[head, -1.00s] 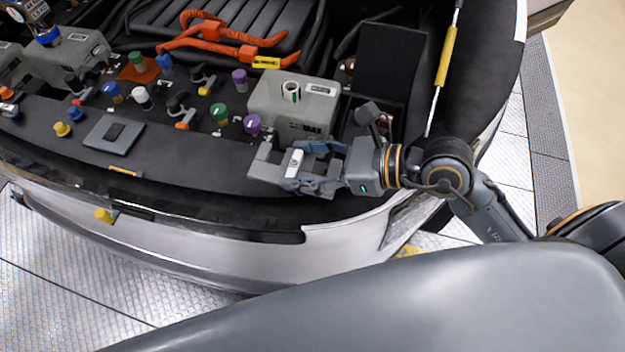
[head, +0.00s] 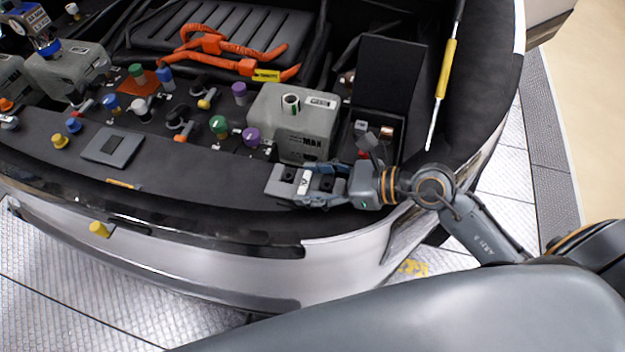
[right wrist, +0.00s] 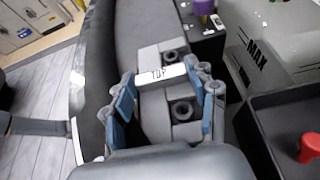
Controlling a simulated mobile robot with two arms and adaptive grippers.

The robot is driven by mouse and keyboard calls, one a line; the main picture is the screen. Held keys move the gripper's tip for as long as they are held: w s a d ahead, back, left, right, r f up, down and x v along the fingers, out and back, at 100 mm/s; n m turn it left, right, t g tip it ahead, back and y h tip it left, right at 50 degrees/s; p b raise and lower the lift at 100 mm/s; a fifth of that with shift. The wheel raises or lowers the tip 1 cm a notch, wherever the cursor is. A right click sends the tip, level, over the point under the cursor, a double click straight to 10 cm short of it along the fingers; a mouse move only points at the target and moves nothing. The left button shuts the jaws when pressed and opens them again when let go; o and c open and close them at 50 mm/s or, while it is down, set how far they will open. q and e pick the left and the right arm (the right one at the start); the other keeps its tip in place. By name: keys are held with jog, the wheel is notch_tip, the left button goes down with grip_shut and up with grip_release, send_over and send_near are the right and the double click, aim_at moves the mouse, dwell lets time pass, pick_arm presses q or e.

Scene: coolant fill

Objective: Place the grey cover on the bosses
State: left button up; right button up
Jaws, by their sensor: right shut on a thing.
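My right gripper (head: 316,187) is shut on the grey cover (head: 274,180), with its fingers on the white raised strip across the cover's middle. In the right wrist view the gripper (right wrist: 165,88) has a finger at each end of this strip, marked TOP (right wrist: 160,75). The grey cover (right wrist: 150,60) extends to both sides of the strip. A black round piece shows in each half (right wrist: 172,56), (right wrist: 183,109); I cannot tell whether these are the bosses. The cover is over the front ledge. Whether it touches the ledge is not clear. My left gripper is not in view.
A large grey MAX box (head: 300,135) stands just behind the cover. An open black box (head: 385,125) is to its right. Green (head: 218,125) and purple (head: 251,136) knobs are behind left. The ledge left of the cover (head: 200,165) is clear up to a grey plate (head: 113,147).

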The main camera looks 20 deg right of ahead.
jog(key=o, duration=1.1)
jog(key=shift+f, duration=0.1)
jog(key=b+v, duration=0.2)
jog(key=v, duration=1)
